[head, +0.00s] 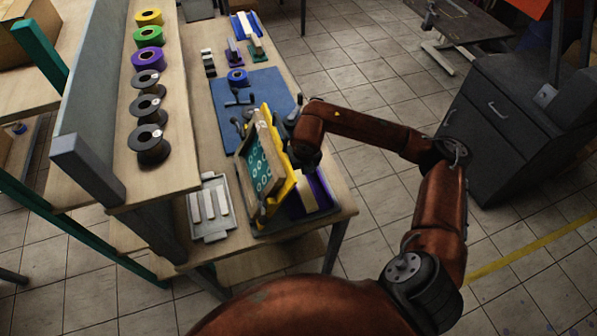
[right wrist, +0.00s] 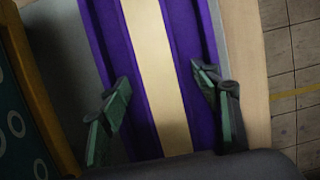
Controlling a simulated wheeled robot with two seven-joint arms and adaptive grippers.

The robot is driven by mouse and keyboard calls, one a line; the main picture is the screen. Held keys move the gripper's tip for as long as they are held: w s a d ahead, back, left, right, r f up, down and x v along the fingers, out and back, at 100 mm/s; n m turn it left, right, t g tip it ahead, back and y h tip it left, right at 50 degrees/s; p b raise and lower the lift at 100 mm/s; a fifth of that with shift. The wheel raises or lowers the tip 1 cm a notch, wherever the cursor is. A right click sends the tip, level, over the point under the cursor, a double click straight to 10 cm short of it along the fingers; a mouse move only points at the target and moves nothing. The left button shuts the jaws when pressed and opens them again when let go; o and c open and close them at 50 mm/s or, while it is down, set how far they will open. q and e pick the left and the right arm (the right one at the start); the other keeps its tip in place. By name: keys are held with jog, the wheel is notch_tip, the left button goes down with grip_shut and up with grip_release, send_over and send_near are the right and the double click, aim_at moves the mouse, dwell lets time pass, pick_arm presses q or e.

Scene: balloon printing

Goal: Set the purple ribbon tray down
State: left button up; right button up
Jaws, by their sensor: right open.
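The purple ribbon tray (head: 321,190) is purple with a cream strip down its middle. It lies on the base of the printing press, beside the raised yellow frame (head: 290,185). In the right wrist view the tray (right wrist: 190,40) fills the middle. My right gripper (right wrist: 162,100) is open, its two green-padded fingers apart over the tray's purple sides, with the cream strip between them. I cannot tell whether the fingers touch the tray. In the head view my right wrist and the frame hide much of that gripper. My left gripper is not in view.
The raised frame holds a teal screen with pale rings (head: 262,165). A grey tray with white bars (head: 209,207) stands to its left. A blue mat (head: 265,88) lies behind. Ribbon spools (head: 150,140) line the shelf at left. Open floor lies right of the bench.

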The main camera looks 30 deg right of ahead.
aim_at(311, 204)
jog(key=shift+r, duration=0.5)
jog(key=s+a, duration=0.1)
jog(key=s, duration=0.7)
jog(key=s+a, duration=0.1)
jog(key=s, duration=0.3)
jog(key=shift+a+r, duration=0.15)
jog(key=shift+a, duration=0.2)
